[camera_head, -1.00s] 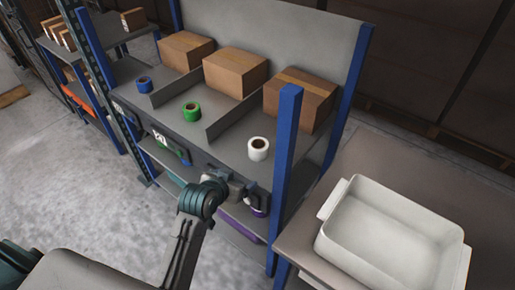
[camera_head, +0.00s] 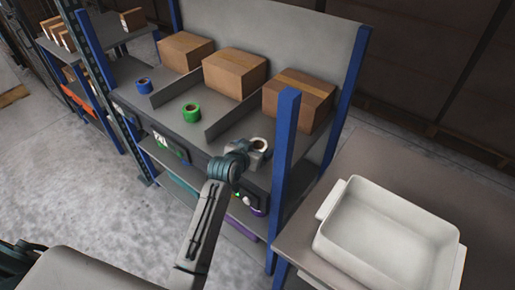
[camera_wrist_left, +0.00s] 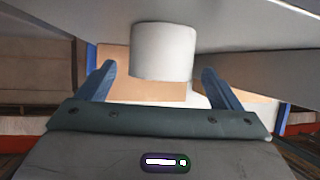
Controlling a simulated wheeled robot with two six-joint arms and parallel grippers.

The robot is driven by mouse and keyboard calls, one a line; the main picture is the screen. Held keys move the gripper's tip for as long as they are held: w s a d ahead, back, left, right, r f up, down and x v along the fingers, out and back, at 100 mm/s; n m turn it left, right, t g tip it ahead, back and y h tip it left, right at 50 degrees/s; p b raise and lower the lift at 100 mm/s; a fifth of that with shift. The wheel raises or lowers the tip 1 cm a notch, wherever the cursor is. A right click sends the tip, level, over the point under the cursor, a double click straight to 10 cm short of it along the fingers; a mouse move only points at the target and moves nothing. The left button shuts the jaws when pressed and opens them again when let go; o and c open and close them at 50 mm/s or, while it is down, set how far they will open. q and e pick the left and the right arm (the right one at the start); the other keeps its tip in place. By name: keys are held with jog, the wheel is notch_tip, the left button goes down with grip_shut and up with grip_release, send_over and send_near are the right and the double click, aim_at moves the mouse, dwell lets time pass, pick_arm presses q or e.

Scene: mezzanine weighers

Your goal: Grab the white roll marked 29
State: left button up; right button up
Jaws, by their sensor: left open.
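The white roll (camera_head: 260,143) stands upright in the right-hand lane of the grey shelf (camera_head: 231,133). My left gripper (camera_head: 255,150) is at the roll from the front and hides its lower part. In the left wrist view the roll (camera_wrist_left: 163,50) appears upside down, between and just beyond the fingertips of my open left gripper (camera_wrist_left: 158,75). There is a gap between each finger and the roll. No number is readable on the roll. My right gripper is not in view.
A green roll (camera_head: 191,113) and a blue roll (camera_head: 144,86) stand in lanes to the left. Several cardboard boxes (camera_head: 235,73) sit behind. A blue post (camera_head: 284,170) rises just right of the gripper. A white bin (camera_head: 345,240) stands on the table at right.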

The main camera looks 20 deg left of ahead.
pick_arm(q)
jog(key=shift+x, duration=1.2)
jog(key=c, duration=1.2)
jog(key=shift+o, duration=0.2)
jog(key=shift+r, duration=0.1)
